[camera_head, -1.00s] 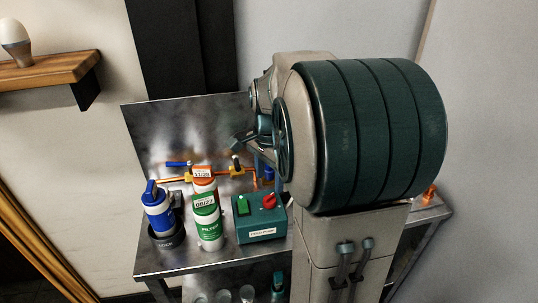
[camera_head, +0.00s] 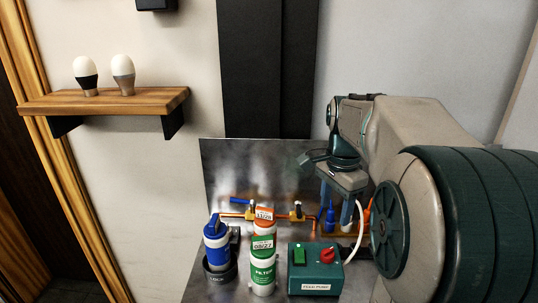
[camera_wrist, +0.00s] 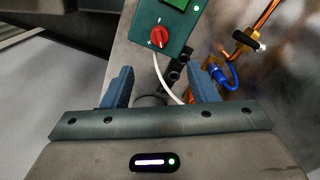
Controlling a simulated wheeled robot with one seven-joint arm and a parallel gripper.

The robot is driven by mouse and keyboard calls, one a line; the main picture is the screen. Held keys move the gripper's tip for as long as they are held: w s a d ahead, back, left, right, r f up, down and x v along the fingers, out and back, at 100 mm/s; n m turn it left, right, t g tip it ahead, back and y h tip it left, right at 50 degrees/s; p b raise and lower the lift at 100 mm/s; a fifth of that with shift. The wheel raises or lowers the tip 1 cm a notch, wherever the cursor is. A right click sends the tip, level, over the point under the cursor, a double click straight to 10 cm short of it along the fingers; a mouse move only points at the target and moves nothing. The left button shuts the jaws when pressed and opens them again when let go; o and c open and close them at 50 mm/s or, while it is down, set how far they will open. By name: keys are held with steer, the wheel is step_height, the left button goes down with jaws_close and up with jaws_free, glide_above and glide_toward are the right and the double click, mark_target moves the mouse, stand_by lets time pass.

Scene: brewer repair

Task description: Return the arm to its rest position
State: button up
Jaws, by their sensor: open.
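My gripper (camera_head: 336,207) hangs pointing down over the back right of the metal bench, in front of the pipes, with my arm folded to its right. In the wrist view my gripper (camera_wrist: 161,80) has its two blue fingers spread apart with nothing held between them. The teal pump box (camera_head: 315,268), with a green switch and a red knob, stands left of and nearer than the gripper. It also shows at the top of the wrist view (camera_wrist: 180,42). A white hose (camera_wrist: 166,82) passes behind the fingers.
Copper pipes (camera_head: 280,216) with valves run along the metal back panel. A wooden shelf (camera_head: 150,101) at left carries two bulbs (camera_head: 122,68).

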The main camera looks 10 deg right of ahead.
steer(key=s+a+f+n+t, duration=0.3)
steer(key=s+a+f+n, duration=0.5)
steer(key=s+a+n, duration=0.4)
steer(key=n, duration=0.3)
steer(key=shift+s, duration=0.4)
stand_by(0.6)
steer(key=m+g, duration=0.2)
steer(key=g, duration=0.1)
glide_toward(329, 250)
step_height(329, 250, down, 10)
steer(key=shift+r+b, duration=0.15)
steer(key=shift+b, duration=0.25)
